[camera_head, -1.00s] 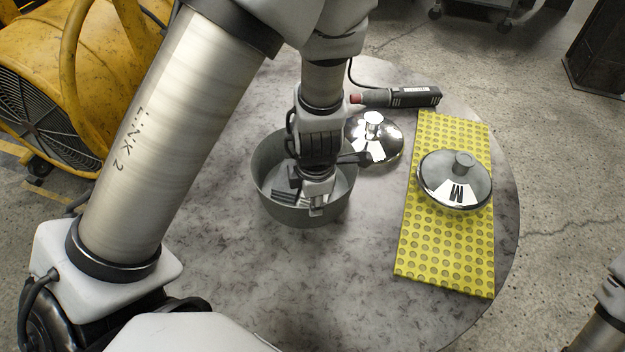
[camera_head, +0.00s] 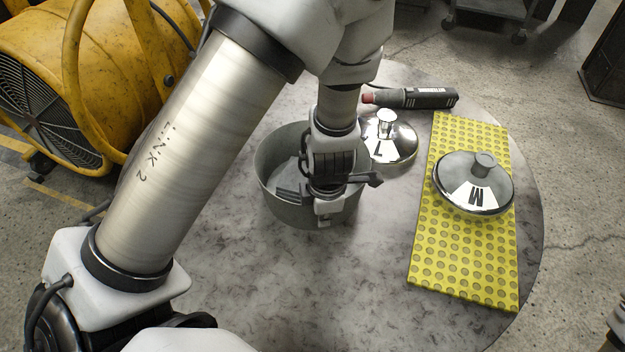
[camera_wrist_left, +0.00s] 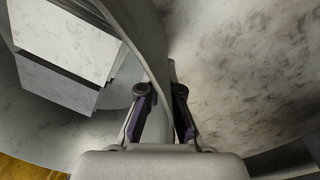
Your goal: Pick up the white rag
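My left gripper (camera_head: 328,212) points down over the front right part of a grey round pot (camera_head: 268,190). In the left wrist view its two fingers (camera_wrist_left: 161,105) stand apart, with the curved pot wall (camera_wrist_left: 152,40) running between them. No cloth shows between the fingers. I cannot make out a white rag for certain. A pale, flat-faced thing (camera_wrist_left: 65,40) with a grey side lies inside the pot in the left wrist view. In the head view my gripper hides part of the pot's inside.
A shiny lid marked L (camera_head: 393,150) lies right of the pot. A lid marked M (camera_head: 462,197) lies on a yellow dimpled mat (camera_head: 455,270). A dark tool (camera_head: 425,97) lies at the back of the round table (camera_head: 250,300). The table's front is clear. A yellow fan (camera_head: 95,60) stands left.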

